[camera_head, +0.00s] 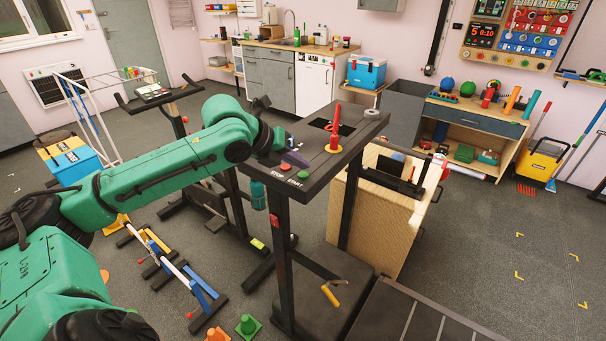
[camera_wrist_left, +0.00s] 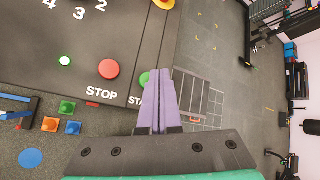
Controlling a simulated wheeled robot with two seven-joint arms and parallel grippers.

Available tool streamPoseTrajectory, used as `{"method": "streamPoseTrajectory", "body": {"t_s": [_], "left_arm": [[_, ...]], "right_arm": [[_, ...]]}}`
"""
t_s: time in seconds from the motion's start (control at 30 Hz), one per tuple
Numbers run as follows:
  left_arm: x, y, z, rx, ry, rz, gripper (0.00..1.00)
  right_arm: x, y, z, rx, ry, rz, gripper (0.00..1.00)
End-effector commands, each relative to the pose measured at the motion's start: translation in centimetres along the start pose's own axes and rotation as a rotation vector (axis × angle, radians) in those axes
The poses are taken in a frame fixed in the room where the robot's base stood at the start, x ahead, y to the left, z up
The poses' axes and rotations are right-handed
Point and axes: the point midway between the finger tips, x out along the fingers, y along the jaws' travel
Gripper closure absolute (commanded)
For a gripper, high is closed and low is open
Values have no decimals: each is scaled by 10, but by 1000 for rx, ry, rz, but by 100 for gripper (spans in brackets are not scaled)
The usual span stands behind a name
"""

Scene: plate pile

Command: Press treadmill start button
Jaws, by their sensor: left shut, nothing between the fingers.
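The treadmill console (camera_head: 318,150) is a dark slanted panel on posts. Its green START button (camera_head: 303,174) and red STOP button (camera_head: 285,172) sit side by side near the front edge. My left gripper (camera_head: 297,158) is shut and empty, with purple fingers just above the console, behind the two buttons in the head view. In the left wrist view the closed fingers (camera_wrist_left: 165,75) partly cover the green button (camera_wrist_left: 145,78) and the START label; the red button (camera_wrist_left: 109,69) is clear to the left. I cannot tell any contact. My right gripper is out of view.
A red post on a yellow base (camera_head: 334,140) stands on the console's right part. The treadmill deck (camera_head: 390,315) extends to the lower right. Open floor (camera_head: 500,260) lies on the right.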

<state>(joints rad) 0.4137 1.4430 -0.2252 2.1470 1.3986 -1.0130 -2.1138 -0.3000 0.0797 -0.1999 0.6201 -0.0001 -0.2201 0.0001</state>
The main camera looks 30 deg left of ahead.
Motion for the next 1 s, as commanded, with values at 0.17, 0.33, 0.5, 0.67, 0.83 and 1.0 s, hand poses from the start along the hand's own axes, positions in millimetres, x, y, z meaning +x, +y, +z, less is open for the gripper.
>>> {"method": "streamPoseTrajectory", "body": {"t_s": [0.17,0.33,0.5,0.67,0.83,1.0], "left_arm": [[1,1,-1,0,0,1,100],[6,4,-5,0,0,1,100],[6,4,-4,0,0,0,100],[6,4,-4,0,0,0,100],[7,5,-5,0,0,0,100],[9,6,-6,0,0,0,100]], "right_arm": [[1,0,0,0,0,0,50],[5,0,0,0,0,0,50],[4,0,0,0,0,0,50],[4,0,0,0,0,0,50],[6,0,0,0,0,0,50],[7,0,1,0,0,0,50]]}}
